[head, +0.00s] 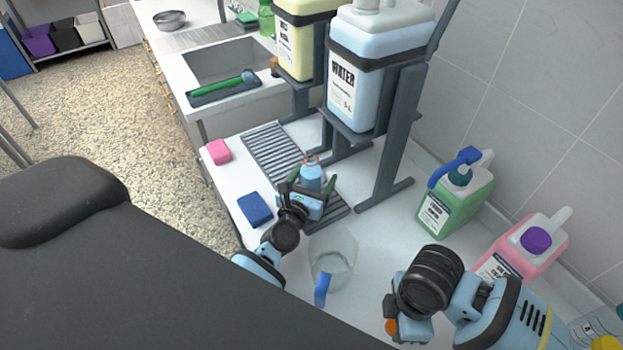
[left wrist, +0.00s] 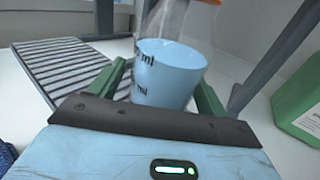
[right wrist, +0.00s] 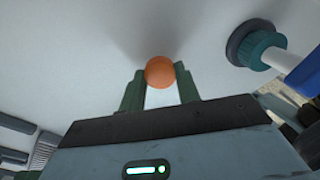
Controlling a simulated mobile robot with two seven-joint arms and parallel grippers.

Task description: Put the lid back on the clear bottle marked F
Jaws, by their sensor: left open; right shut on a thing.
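The clear bottle (head: 311,174) holds blue liquid and has an orange ring at its neck. It stands upright by the grooved grey rack. In the left wrist view the bottle (left wrist: 168,75) shows ml marks; I cannot read a letter F. My left gripper (head: 306,190) is open, with its green fingers on either side of the bottle's lower part. My right gripper (right wrist: 159,76) is shut on a round orange lid (right wrist: 160,72), held between its fingertips. In the head view the lid (head: 391,327) shows only partly beside my right gripper, to the right of and nearer than the bottle.
A clear pitcher (head: 331,262) with a blue handle stands between my grippers. A green jug (head: 455,205) and a pink jug (head: 525,247) stand at the right. The WATER tank (head: 357,95) sits on a grey stand behind the bottle. A blue sponge (head: 255,209) lies left of it.

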